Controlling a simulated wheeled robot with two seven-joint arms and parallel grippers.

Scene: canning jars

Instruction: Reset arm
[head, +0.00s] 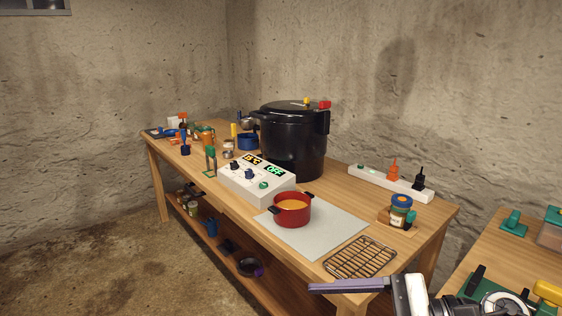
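My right gripper (360,287) comes in from the bottom right corner, near the front right end of the wooden workbench (352,290). A long purple finger points left, below the wire cooling rack (360,258) in the picture. I cannot tell whether this gripper is open or shut, and I see nothing held in it. My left gripper is not in view.
On the bench stand a large black canner (293,145), a white control box (256,182) reading OFF, a red pot (292,212) on a grey mat (335,232), a jar (400,213) and a power strip (391,184). A second table (500,255) stands at right.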

